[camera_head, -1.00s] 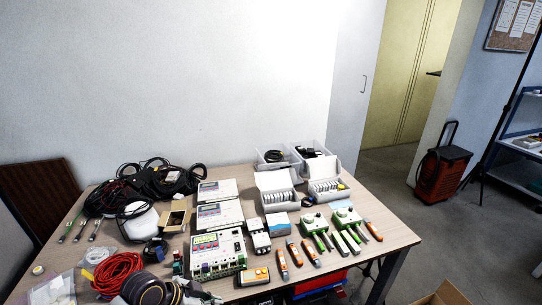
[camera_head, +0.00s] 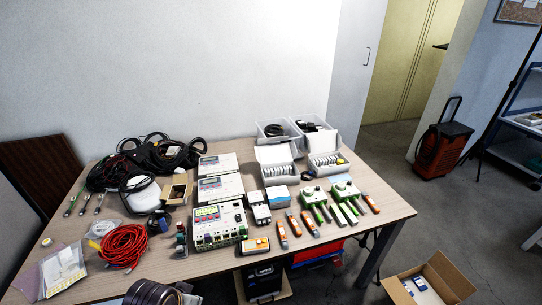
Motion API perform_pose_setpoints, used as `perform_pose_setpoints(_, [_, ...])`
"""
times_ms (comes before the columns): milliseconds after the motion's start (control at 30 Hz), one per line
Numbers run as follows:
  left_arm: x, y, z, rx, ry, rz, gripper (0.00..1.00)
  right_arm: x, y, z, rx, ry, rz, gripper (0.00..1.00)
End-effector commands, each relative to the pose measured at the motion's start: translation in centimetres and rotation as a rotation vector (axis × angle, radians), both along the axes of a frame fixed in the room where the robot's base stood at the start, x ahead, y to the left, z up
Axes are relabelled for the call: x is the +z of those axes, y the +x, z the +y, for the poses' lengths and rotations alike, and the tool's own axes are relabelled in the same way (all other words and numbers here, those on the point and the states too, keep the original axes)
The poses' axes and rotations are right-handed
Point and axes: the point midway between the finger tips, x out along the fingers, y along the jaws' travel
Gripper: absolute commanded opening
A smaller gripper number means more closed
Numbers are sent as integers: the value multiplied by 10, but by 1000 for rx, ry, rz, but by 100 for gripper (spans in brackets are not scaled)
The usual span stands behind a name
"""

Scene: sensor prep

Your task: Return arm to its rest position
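Neither of my grippers can be made out in the head view, and no fingertips show. A dark, ribbed, rounded shape (camera_head: 150,294) is cut off by the bottom edge at the left, in front of the table. I cannot tell whether it is part of my arm or a loose thing. The wooden table (camera_head: 330,238) fills the middle of the view.
The table is crowded: red cable coil (camera_head: 123,246), black cables (camera_head: 160,155), circuit unit (camera_head: 218,226), orange-grey meter (camera_head: 256,245), several handheld sensors and clear bins (camera_head: 277,131). A cardboard box (camera_head: 450,272) stands at the lower right.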

Motion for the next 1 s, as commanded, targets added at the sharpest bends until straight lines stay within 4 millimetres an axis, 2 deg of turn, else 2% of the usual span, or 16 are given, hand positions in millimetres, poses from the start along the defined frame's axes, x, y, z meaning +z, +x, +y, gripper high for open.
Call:
perform_pose_setpoints(233, [1, -13, 10, 97, 23, 22, 0, 0, 3, 0, 0, 0, -3, 0])
perform_pose_setpoints(567, [-31, -4, 9, 92, 26, 32, 0, 0, 7, 0, 0, 0, -7, 0])
perform_pose_setpoints(867, [-76, 3, 8, 90, 27, 46, 0, 0, 7, 0, 0, 0, -7, 0])
perform_pose_setpoints(1000, [-111, 6, 8, 88, 30, 58, 0, 0, 7, 0, 0, 0, -7, 0])
